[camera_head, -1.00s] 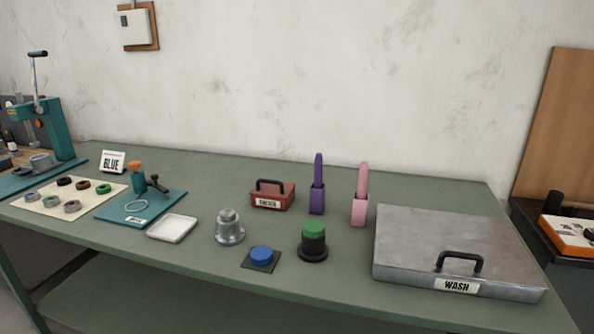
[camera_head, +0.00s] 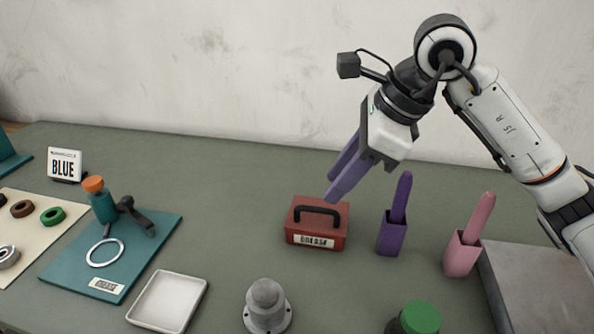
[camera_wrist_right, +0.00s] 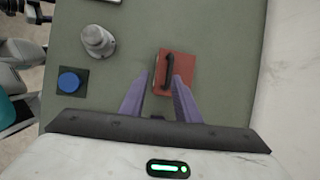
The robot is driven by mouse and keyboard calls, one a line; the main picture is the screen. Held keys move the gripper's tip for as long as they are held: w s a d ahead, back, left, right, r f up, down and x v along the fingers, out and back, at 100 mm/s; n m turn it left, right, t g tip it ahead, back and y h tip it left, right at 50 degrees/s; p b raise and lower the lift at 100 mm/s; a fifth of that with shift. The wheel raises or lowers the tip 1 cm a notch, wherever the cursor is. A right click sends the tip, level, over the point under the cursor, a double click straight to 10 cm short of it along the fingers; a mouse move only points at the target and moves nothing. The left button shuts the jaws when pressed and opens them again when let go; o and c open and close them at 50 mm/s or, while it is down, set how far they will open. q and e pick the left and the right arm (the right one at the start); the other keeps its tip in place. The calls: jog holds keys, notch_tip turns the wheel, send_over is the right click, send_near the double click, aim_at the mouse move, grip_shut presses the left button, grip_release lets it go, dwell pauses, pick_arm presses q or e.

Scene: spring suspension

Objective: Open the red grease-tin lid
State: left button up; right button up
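The red grease tin (camera_head: 317,231) stands on the green table, with a black arched handle (camera_head: 318,211) on its lid and a "GREASE" label in front. Its lid is down. My right gripper (camera_head: 337,178) reaches in from the right and hangs above and behind the tin, with its purple fingers apart and nothing between them. In the right wrist view the tin (camera_wrist_right: 182,72) lies just past the fingertips, its handle (camera_wrist_right: 168,68) roughly between the two finger lines. The fingers do not appear to touch the handle. My left gripper is not in view.
Purple (camera_head: 391,238) and pink (camera_head: 462,257) holders with upright sticks stand right of the tin. A grey metal cover (camera_head: 540,290) is at the right. A white tray (camera_head: 168,301), a grey flanged part (camera_head: 267,305) and a green-topped black part (camera_head: 420,318) stand in front.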

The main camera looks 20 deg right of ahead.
aim_at(317, 208)
jog(key=shift+h, duration=0.4)
jog(key=w+f, duration=0.1)
jog(key=f, duration=0.1)
jog(key=w+f, duration=0.1)
jog(key=f, duration=0.1)
jog(key=w+f, duration=0.1)
jog(key=f, duration=0.2)
jog(key=shift+w, duration=0.4)
jog(key=shift+w+f, duration=0.15)
jog(key=shift+f, duration=0.3)
jog(key=shift+w+a+f, duration=0.1)
jog(key=shift+w+f, duration=0.05)
jog(key=shift+f, duration=0.1)
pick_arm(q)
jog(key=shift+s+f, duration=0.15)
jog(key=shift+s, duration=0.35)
pick_arm(e)
grip_shut()
